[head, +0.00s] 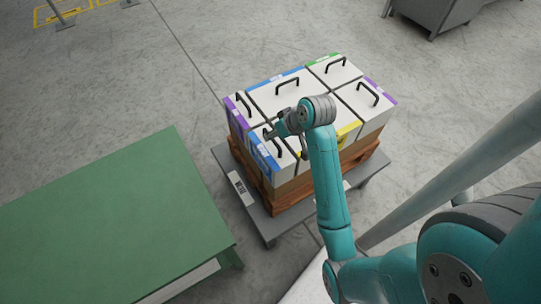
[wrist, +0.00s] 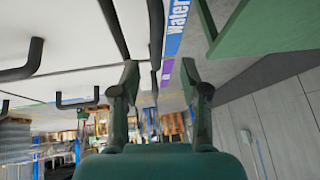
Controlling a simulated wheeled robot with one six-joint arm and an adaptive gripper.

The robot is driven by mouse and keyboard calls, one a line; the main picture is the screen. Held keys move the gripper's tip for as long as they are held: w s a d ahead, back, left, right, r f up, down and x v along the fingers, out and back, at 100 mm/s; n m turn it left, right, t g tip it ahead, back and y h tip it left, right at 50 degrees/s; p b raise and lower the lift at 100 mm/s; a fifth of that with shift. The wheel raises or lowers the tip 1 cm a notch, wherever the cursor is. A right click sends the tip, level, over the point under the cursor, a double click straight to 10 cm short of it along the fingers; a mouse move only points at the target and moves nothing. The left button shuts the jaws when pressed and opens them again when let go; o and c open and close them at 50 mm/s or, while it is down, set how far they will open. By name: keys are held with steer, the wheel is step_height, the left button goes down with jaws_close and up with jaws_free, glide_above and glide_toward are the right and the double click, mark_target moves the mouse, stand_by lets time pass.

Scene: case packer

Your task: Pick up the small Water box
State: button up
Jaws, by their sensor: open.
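The small Water box (head: 264,157) is white-topped with a blue label band, at the front left corner of the box stack in the head view. A black handle stands on its top. In the wrist view, its blue "water" label (wrist: 177,14) is at the top, just right of centre. My gripper (head: 270,134) is over this box's top, close to the handle, and partly hides the top. In the wrist view my gripper (wrist: 159,72) is open, with its two fingers apart. A dark handle bar (wrist: 156,30) shows between and beyond them; I cannot tell whether they touch it.
Other handled boxes with purple (head: 377,90), green (head: 324,58), blue and yellow (head: 348,131) bands stand tightly alongside. They rest on a wooden pallet (head: 290,200) on a grey platform (head: 259,221). A green table (head: 120,215) stands at the left, its top bare.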

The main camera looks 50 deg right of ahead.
mark_target(271, 153)
steer(key=f, duration=0.1)
steer(key=w+f, duration=0.1)
steer(key=f, duration=0.1)
steer(key=shift+f, duration=0.3)
steer(key=shift+w+f, duration=0.3)
steer(key=shift+f, duration=0.2)
jaws_close()
